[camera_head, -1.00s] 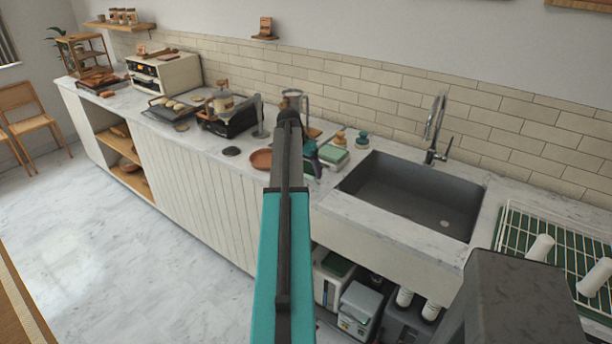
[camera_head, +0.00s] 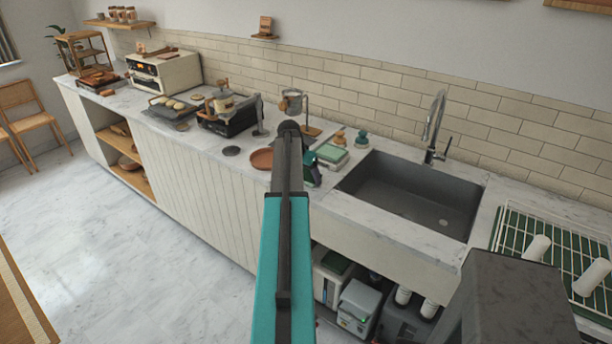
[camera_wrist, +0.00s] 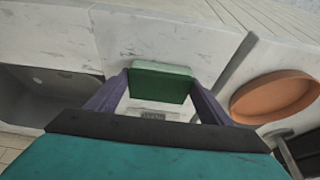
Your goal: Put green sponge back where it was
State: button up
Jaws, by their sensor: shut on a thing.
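The green sponge (camera_wrist: 161,82) is between the two fingers of my gripper (camera_wrist: 157,92) in the wrist view. The fingers are shut on its two sides. It is over the pale marble counter, near the front edge; I cannot tell whether it touches the top. In the head view my gripper (camera_head: 311,168) shows only partly beside my arm, left of the sink, and the sponge cannot be made out there.
The sink (camera_head: 412,192) lies right of my gripper and the terracotta dish (camera_head: 262,159) lies left; the dish also shows in the wrist view (camera_wrist: 274,95). A green-topped scale (camera_head: 332,153) stands behind, towards the wall. A drying rack (camera_head: 560,250) is far right.

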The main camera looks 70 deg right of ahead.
jog(key=o, duration=1)
jog(key=shift+r, duration=0.15)
jog(key=b+v, duration=0.3)
jog(key=v, duration=0.8)
jog(key=shift+a+r, duration=0.25)
jog(key=shift+r, duration=0.1)
